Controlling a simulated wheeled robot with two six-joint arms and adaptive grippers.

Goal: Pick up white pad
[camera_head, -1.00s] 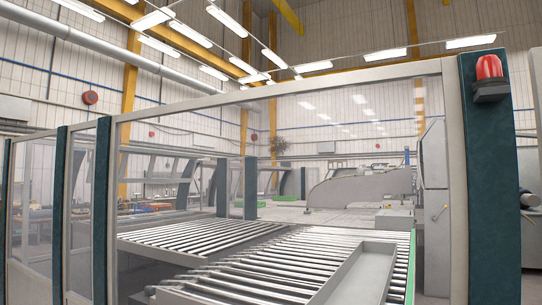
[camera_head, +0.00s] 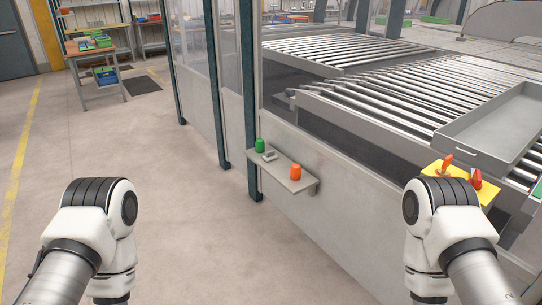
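A small whitish block (camera_head: 269,156), which looks like the white pad, lies on a narrow grey shelf (camera_head: 285,177) fixed to the outside of the machine's fence. It sits between a green rounded object (camera_head: 260,145) at the left end and an orange rounded object (camera_head: 295,172) towards the right end. It is too small to make out its detail. My two white arms reach in from the lower left and lower right. Neither gripper shows; both are outside the picture. The shelf lies between the arms and further away, and nothing touches the pad.
A grey fence panel (camera_head: 225,112) with dark green posts stands behind the shelf. Beyond it are roller conveyors (camera_head: 345,48) and a grey tray (camera_head: 490,128). A yellow plate (camera_head: 487,196) with orange and red items is by my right arm. Open floor lies left.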

